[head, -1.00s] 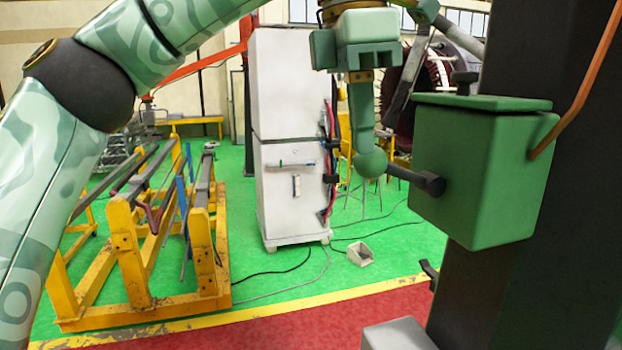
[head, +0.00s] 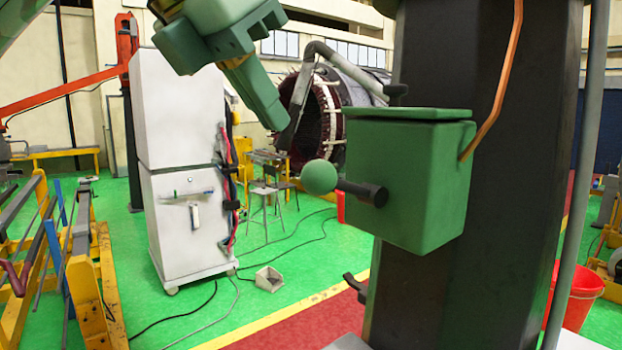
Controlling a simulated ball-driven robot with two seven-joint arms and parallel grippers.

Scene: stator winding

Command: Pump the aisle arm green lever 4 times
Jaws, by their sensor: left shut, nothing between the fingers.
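The green lever shows as a round green ball knob (head: 320,177) on a short black rod (head: 360,190). The rod meets the left front of a green box (head: 405,180) on a dark column. The lever sticks out to the left, with its knob slightly higher than the rod's box end. My left gripper (head: 274,117) is up and to the left of the knob, tilted, with its fingers shut and empty. A visible gap separates it from the knob. My right gripper is out of view.
The dark column (head: 490,280) stands right behind the box, with an orange cable on it. A white cabinet (head: 180,170) stands at left, beside a yellow rack (head: 85,290). A red bucket (head: 575,295) is at lower right.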

